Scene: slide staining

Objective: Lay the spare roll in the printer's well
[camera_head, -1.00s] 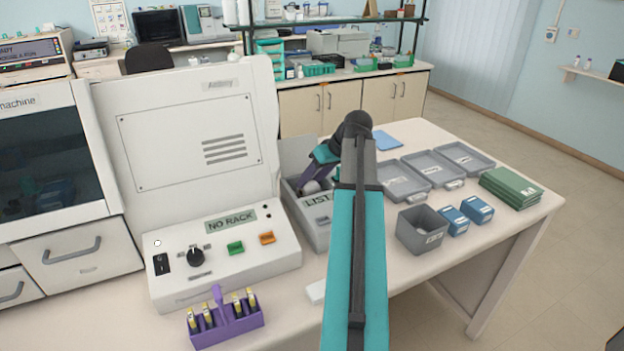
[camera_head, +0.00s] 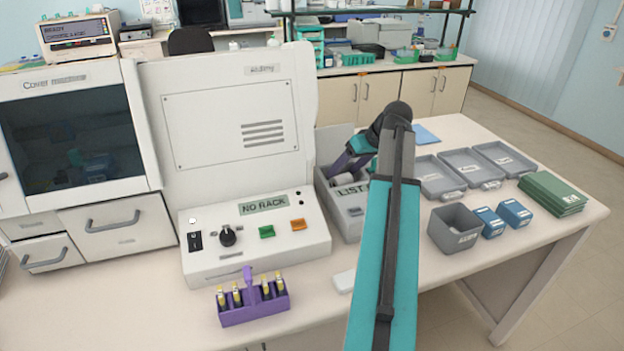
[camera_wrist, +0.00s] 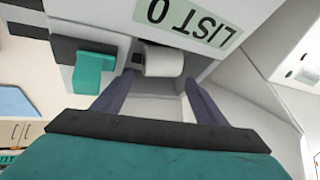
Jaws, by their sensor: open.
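The printer (camera_head: 352,222) is a pale grey box with an open lid and a "LIST 0" label, standing right of the white staining machine. In the wrist view, a white roll (camera_wrist: 165,62) sits in the printer's open well (camera_wrist: 155,108), close to the wall behind the label. My gripper (camera_wrist: 160,82) is open, with its two dark fingers reaching into the well on either side of the roll's near end. Whether either finger touches the roll cannot be told. In the head view my gripper (camera_head: 338,168) is over the printer, and my arm hides part of it.
A teal block (camera_wrist: 93,72) is beside the well. A purple slide rack (camera_head: 253,305) stands in front of the machine (camera_head: 245,250). Right of my arm are a grey bin (camera_head: 455,230), blue boxes (camera_head: 487,222), grey trays (camera_head: 468,168) and green folders (camera_head: 552,193).

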